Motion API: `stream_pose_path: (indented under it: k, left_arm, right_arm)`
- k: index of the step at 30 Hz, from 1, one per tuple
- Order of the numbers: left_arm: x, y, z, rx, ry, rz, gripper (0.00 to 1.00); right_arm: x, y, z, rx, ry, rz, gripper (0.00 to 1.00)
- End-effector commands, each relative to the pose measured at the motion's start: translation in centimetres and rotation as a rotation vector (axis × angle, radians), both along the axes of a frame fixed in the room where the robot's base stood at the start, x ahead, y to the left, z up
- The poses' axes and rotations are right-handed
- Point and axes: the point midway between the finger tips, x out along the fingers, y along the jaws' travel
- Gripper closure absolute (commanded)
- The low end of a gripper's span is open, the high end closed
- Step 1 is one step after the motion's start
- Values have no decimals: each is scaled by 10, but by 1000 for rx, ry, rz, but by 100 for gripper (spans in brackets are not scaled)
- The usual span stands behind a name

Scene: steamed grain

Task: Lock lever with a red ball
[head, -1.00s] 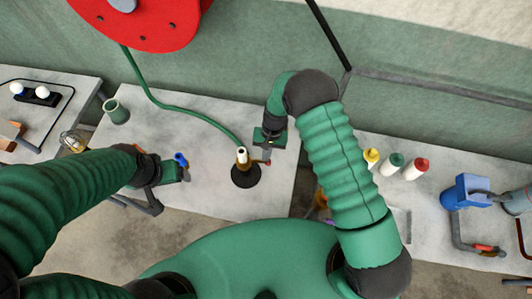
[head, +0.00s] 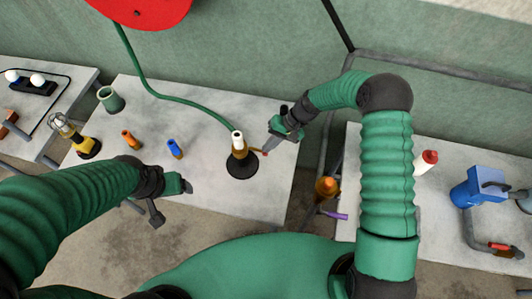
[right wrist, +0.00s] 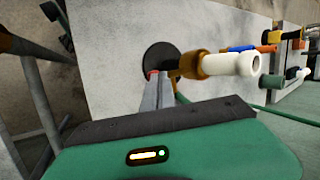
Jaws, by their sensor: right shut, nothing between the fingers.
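A brass fitting with a white nozzle (head: 238,143) stands upright on a round black base (head: 243,165) on the middle table. A short lever with a red ball (head: 265,152) sticks out from its right side. In the right wrist view the red ball (right wrist: 152,73) shows just beyond my fingertips, partly hidden, beside the brass and white nozzle (right wrist: 225,65). My right gripper (head: 270,147) is shut and empty, its tips close to the ball; I cannot tell if they touch. My left gripper (head: 187,186) is over the table's front edge; its jaws are unclear.
A green hose (head: 165,98) runs to the fitting from a red reel (head: 140,10). A blue item (head: 175,148), an orange item (head: 131,139), a yellow lamp (head: 80,140) and a green cup (head: 110,99) stand to the left. A right table holds a blue device (head: 480,188).

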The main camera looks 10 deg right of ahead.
Motion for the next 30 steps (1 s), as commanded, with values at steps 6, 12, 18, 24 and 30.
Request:
stream_pose_path:
  k: [6,12,18,24,30]
  left_arm:
    - [1,0,-53,0,-1,0,22]
    - [1,0,-92,0,-1,0,22]
    - [1,0,-131,0,0,0,22]
    - [1,0,-166,0,-1,0,22]
    - [1,0,-157,0,-1,0,22]
  right_arm:
    - [0,-4,-27,203,-51,-7,100]
    - [-1,-3,-39,387,-103,-3,100]
    - [0,0,-53,570,-151,-1,100]
    - [1,5,-62,737,-196,1,100]
    - [1,6,-52,746,-198,5,100]
